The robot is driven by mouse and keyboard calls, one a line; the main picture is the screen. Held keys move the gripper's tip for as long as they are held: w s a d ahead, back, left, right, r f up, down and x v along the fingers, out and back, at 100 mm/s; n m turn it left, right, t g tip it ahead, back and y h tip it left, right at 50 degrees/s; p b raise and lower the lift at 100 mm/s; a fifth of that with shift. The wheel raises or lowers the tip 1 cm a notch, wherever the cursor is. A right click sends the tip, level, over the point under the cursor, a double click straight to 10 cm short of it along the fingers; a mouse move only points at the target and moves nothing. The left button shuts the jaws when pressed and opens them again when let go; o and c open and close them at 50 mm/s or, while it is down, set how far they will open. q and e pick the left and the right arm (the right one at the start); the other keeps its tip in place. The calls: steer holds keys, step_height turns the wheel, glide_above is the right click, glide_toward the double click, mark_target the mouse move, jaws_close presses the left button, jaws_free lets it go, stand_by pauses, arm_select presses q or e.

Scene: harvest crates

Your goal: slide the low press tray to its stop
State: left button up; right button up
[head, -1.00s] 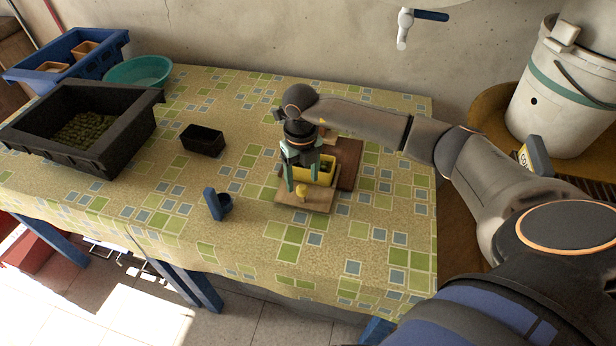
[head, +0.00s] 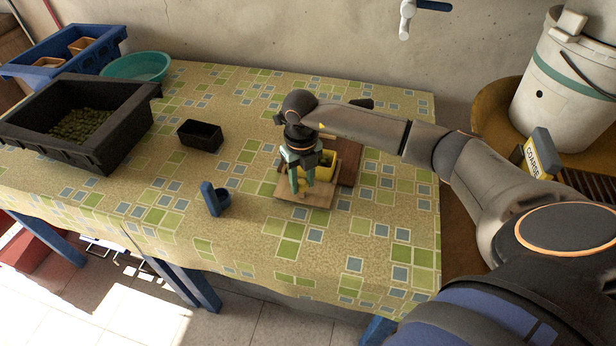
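The low press tray (head: 322,197) is a light wooden board lying on the table right of the middle, with a yellow box (head: 326,172) on it. A dark brown wooden base (head: 350,160) shows behind and to the right of the tray. My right gripper (head: 302,191) points down at the tray's near part, in front of the yellow box. Its fingers have closed together where the tray's small yellow knob stood, and they hide most of the knob. My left gripper is not in view.
A small black box (head: 200,136) and a blue holder (head: 214,199) stand left of the tray. A black crate of olives (head: 135,110), a teal bowl (head: 137,66) and a blue crate (head: 65,50) are at the far left. The table in front of the tray is clear.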

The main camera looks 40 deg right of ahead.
jaws_close()
steer(key=shift+w+d+b, duration=1.3)
steer(key=shift+w+d, duration=0.05)
steer(key=shift+d, duration=0.3)
steer(key=shift+w+d+b, duration=1.3)
steer(key=shift+w+d, duration=0.05)
steer(key=shift+d, duration=0.25)
steer(key=o, duration=0.6)
jaws_free()
steer(key=shift+o, duration=0.2)
step_height(320, 180, up, 13)
steer(key=shift+f, duration=0.2)
